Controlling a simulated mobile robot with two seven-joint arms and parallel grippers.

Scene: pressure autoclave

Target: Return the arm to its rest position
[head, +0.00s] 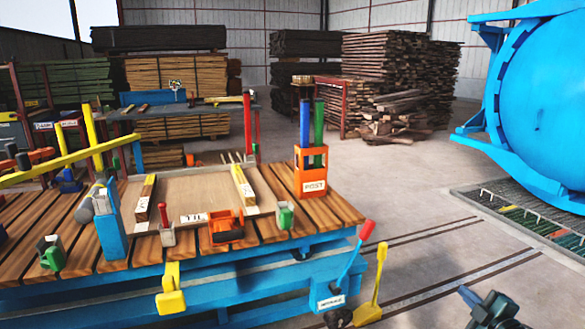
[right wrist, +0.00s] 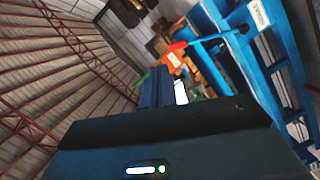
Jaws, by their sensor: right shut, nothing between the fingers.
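My right gripper (head: 495,309) shows dark at the bottom right of the head view, low over the concrete floor and to the right of the blue workbench (head: 250,272). It is shut with nothing held, and it is apart from the bench and the yellow-handled tool. In the right wrist view my right gripper's fingers (right wrist: 158,88) are together, partly hidden behind the dark gripper body. My left gripper is not in view.
The bench's slatted top carries a wooden tray, clamps and an orange post holder (head: 311,172) with green and blue posts. A red-tipped lever (head: 352,255) and yellow tool (head: 375,290) stand at its right.

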